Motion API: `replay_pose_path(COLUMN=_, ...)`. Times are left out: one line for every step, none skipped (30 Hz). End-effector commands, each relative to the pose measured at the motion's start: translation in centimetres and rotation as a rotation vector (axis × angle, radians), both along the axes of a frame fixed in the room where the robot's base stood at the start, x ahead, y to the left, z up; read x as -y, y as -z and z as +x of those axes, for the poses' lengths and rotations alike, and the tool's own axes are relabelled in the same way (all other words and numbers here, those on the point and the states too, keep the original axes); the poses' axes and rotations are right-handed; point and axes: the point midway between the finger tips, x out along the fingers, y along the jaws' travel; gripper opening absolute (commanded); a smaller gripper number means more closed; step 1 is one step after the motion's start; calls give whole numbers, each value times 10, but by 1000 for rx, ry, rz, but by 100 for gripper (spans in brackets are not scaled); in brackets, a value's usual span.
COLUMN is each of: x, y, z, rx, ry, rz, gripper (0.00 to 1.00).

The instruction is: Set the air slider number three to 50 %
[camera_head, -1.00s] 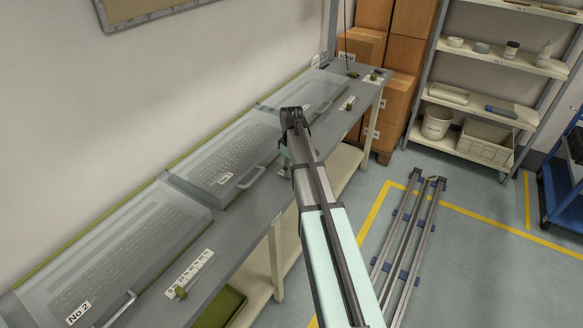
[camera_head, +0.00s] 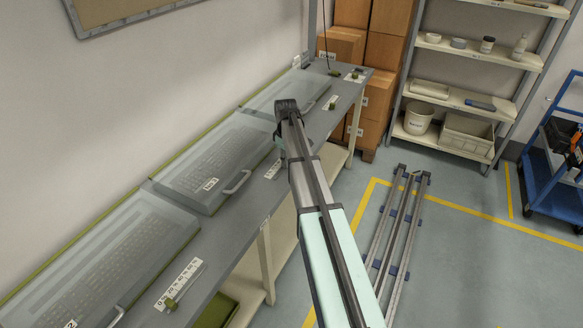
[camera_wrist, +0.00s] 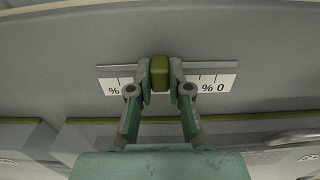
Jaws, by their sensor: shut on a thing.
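The fingers hide the middle of the scale, so the exact reading cannot be told. In the head view, the strip (camera_head: 273,169) shows partly on the bench beside the middle keyboard cover (camera_head: 218,168); my arm hides the knob there.
Another slider strip (camera_head: 182,283) lies nearer on the grey bench (camera_head: 213,246), and one more slider knob (camera_head: 333,103) is farther along it. Clear covers with handles line the wall side. Boxes (camera_head: 365,40) and a shelf rack (camera_head: 470,100) stand beyond; a metal frame (camera_head: 402,220) is on the floor.

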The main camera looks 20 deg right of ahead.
Motion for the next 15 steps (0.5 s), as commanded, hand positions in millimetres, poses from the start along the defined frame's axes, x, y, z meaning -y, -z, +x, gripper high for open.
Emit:
replay_pose_path(x=13, y=1, z=13, rx=1, ry=3, rz=-2, gripper=0)
replay_pose_path(x=18, y=1, z=16, rx=1, ry=4, rz=-2, gripper=0)
replay_pose_path(x=24, y=1, z=19, rx=1, ry=5, rz=-2, gripper=0)
replay_pose_path(x=27, y=1, z=20, rx=1, ry=5, rz=-2, gripper=0)
replay_pose_path(x=28, y=1, z=21, rx=1, ry=5, rz=-2, gripper=0)
replay_pose_path(x=29, y=0, z=21, rx=1, ry=4, rz=-2, gripper=0)
replay_pose_path(x=29, y=0, z=21, rx=1, ry=4, rz=-2, gripper=0)
replay_pose_path(x=29, y=0, z=20, rx=1, ry=3, rz=-2, gripper=0)
replay_pose_path(x=29, y=0, z=20, rx=1, ry=3, rz=-2, gripper=0)
replay_pose_path(x=29, y=0, z=20, rx=1, ry=3, rz=-2, gripper=0)
replay_pose_path(x=29, y=0, z=19, rx=1, ry=3, rz=-2, gripper=0)
replay_pose_path(x=29, y=0, z=19, rx=1, ry=3, rz=-1, gripper=0)
replay_pose_path(x=28, y=0, z=19, rx=1, ry=3, rz=-1, gripper=0)
replay_pose_path(x=28, y=0, z=19, rx=1, ry=3, rz=-1, gripper=0)
replay_pose_path(x=28, y=0, z=19, rx=1, ry=3, rz=-1, gripper=32)
